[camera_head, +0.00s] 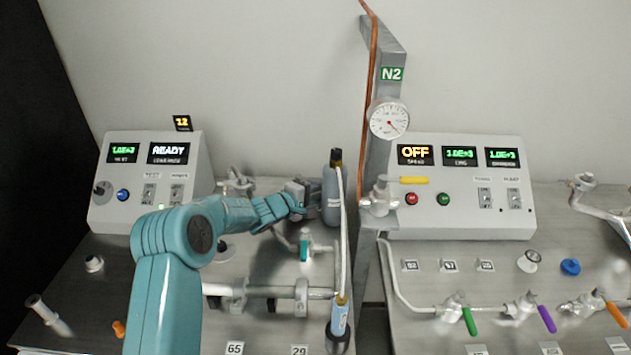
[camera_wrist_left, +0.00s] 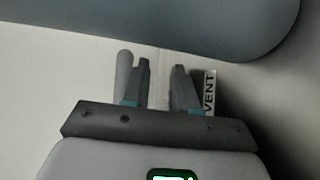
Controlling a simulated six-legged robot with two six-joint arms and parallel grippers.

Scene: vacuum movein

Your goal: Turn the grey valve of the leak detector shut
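The leak detector looks to be the left console (camera_head: 185,185), whose display reads READY. My left arm reaches from the lower left, and its gripper (camera_head: 302,196) is beside the grey cylinder behind the bench pipes. In the left wrist view the two fingers (camera_wrist_left: 160,88) stand apart with nothing visible between them. A grey rounded bar (camera_wrist_left: 124,72), possibly the grey valve's handle, shows just left of the left finger. I cannot tell whether they touch. In the head view the grey valve is not clearly visible near my gripper. My right gripper is not in view.
A grey cylinder (camera_head: 332,195) stands right of my gripper. A teal-handled valve (camera_head: 304,250) is below it. A VENT label (camera_wrist_left: 210,93) is right of the fingers. The N2 post (camera_head: 385,120) and right console (camera_head: 460,205) stand farther right.

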